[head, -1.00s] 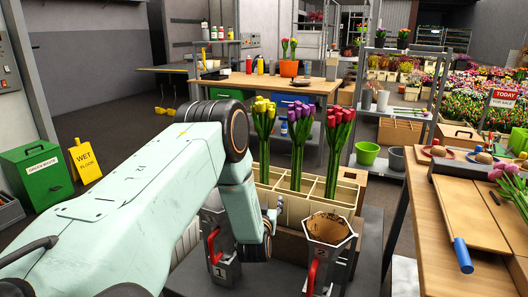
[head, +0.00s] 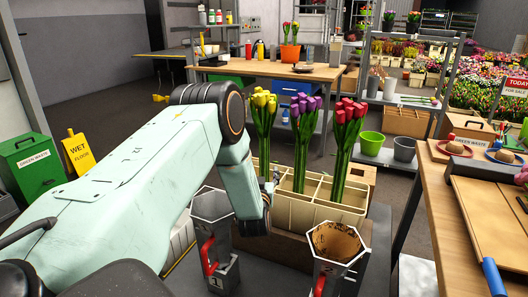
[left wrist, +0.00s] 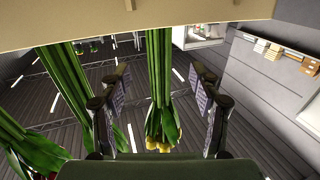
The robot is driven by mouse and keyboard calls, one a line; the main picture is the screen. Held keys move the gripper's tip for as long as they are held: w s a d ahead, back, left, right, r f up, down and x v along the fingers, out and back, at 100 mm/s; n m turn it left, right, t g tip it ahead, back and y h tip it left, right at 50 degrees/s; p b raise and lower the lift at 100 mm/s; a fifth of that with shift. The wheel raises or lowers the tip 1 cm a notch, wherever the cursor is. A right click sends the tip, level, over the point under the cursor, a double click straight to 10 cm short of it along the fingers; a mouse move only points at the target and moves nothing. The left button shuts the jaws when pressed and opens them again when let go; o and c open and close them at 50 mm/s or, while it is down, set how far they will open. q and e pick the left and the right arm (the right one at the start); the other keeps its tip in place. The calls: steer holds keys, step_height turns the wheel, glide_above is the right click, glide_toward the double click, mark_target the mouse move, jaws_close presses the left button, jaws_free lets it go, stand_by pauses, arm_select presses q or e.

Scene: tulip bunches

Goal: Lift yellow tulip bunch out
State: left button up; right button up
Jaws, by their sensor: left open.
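The yellow tulip bunch (head: 264,104) stands upright in the left part of the divided cream crate (head: 328,213). Purple tulips (head: 304,108) and red tulips (head: 350,112) stand beside it to the right. My left gripper (head: 272,184) is low at the front of the yellow bunch's stems, partly hidden by its own wrist. In the left wrist view, its open fingers (left wrist: 160,105) are on either side of the yellow bunch's green stems (left wrist: 159,70), with gaps on both sides. Yellow blossoms (left wrist: 164,136) show there toward the bottom. My right gripper is not in view.
Two grey metal cans with red handles, one on the left (head: 212,212) and one on the right (head: 336,270), stand in front of the crate. A wooden workbench (head: 458,215) is at the right. Free air lies above the tulips.

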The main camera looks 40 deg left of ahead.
mark_target(264, 165)
arm_select(q)
steer(key=shift+w+a, duration=0.5)
steer(key=shift+a, duration=0.15)
steer(key=b+x, duration=0.2)
steer(key=x, duration=0.2)
steer(key=shift+w+d+f, duration=0.1)
steer(key=shift+w+f, duration=0.1)
steer(key=shift+w, duration=0.05)
steer(key=shift+w+a+r, duration=0.1)
steer(key=shift+w+a, duration=0.25)
steer(key=shift+a, duration=0.05)
steer(key=shift+w, duration=0.15)
steer(key=c, duration=0.4)
jaws_close()
